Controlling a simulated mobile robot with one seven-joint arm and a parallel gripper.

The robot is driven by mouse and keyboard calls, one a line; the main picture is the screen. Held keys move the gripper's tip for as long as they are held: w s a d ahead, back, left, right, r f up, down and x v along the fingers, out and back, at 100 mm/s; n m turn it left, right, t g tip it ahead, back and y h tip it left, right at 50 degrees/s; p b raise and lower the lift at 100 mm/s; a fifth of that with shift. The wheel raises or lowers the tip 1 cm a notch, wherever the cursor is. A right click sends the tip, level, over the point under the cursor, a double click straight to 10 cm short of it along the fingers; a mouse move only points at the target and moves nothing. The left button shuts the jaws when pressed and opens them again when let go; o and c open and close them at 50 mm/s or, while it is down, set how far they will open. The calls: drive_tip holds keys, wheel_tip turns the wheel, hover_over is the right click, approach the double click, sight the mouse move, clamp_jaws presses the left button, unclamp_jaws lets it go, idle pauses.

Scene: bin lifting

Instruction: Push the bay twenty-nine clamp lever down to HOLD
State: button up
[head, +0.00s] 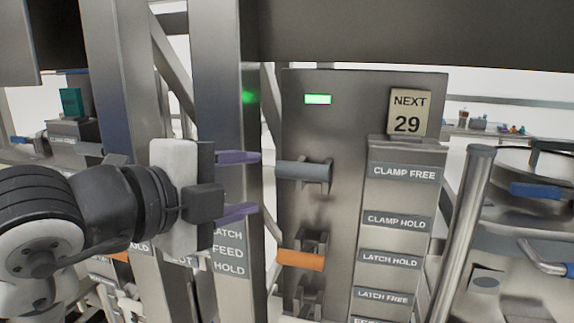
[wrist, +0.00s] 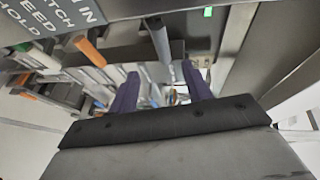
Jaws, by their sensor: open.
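The bay panel (head: 340,120) carries a yellow sign (head: 408,112) reading NEXT 29. A grey lever handle (head: 304,171) sticks out from it, about level with the CLAMP FREE label (head: 404,173) and above the CLAMP HOLD label (head: 397,221). A grey handle also shows in the wrist view (wrist: 158,42), just beyond the fingertips. My gripper (head: 242,184) is open and empty, its purple fingers one above the other. It is left of the grey handle, which appears at a height between the two fingers. I see no contact; the depth gap is hard to judge.
An orange lever (head: 300,260) sits below the grey one, level with the LATCH HOLD label (head: 389,259). A green light (head: 318,99) glows on the panel. A metal post (head: 225,110) stands behind my gripper. A round rail (head: 465,220) rises on the right.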

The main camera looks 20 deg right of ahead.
sight(297, 173)
drive_tip(key=p+x, duration=0.3)
drive_tip(key=x, duration=1)
drive_tip(key=shift+s+r+p, duration=0.1)
drive_tip(key=shift+r+p, duration=0.05)
drive_tip(key=shift+p, duration=0.15)
clamp_jaws()
